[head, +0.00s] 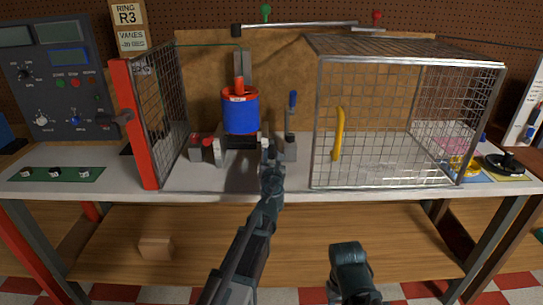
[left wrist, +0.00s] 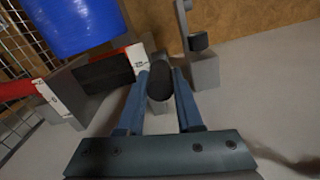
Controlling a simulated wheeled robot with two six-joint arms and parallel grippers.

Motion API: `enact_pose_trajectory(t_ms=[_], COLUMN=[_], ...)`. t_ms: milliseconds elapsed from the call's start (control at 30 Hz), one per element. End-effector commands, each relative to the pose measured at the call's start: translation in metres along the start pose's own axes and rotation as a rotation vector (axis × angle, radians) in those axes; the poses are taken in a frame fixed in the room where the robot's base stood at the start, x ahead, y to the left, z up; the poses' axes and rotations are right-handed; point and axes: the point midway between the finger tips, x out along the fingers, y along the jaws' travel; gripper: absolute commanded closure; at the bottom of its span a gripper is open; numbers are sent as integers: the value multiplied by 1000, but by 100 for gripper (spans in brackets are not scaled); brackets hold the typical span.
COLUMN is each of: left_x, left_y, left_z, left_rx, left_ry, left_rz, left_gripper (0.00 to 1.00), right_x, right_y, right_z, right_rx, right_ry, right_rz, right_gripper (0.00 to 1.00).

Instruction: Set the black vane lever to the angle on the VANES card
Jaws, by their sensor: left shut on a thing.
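The black vane lever (left wrist: 160,82) has a dark rounded knob that stands between my left fingers in the left wrist view. My left gripper (left wrist: 162,95) is shut on it; in the head view, the gripper (head: 272,152) is at the front of the rotor stand and largely hides the lever. A red and white scale plate (left wrist: 136,58) is beside the knob, with a small number that looks like 20. The VANES card (head: 131,41) hangs at the upper left; its small print seems to read -20 DEG. My right gripper's fingers do not show.
The blue rotor duct (head: 240,112) stands just behind the lever. A red-framed mesh gate (head: 137,125) is open at left, and a wire cage (head: 318,130) with a yellow handle (head: 339,133) is at right.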

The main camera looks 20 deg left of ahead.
Motion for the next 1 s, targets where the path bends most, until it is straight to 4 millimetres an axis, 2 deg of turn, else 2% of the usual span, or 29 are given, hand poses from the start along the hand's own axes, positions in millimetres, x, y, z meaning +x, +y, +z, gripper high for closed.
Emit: enact_pose_trajectory(t_ms=[167,467,767,800,933,1000], left_x=[0,6,6,6,6,6], left_y=[0,6,7,7,7,6], left_z=[3,32,30,30,30,30], left_rx=[0,2,3,3,2,1], left_ry=[0,0,0,0,0,0], left_rz=[0,1,3,3,2,2], left_gripper=[100,100,100,60,36,36], right_x=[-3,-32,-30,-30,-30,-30], right_y=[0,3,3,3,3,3], right_z=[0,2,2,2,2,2], right_rx=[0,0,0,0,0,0], right_ry=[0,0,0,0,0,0], right_rz=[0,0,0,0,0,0], right_gripper=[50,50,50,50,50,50])
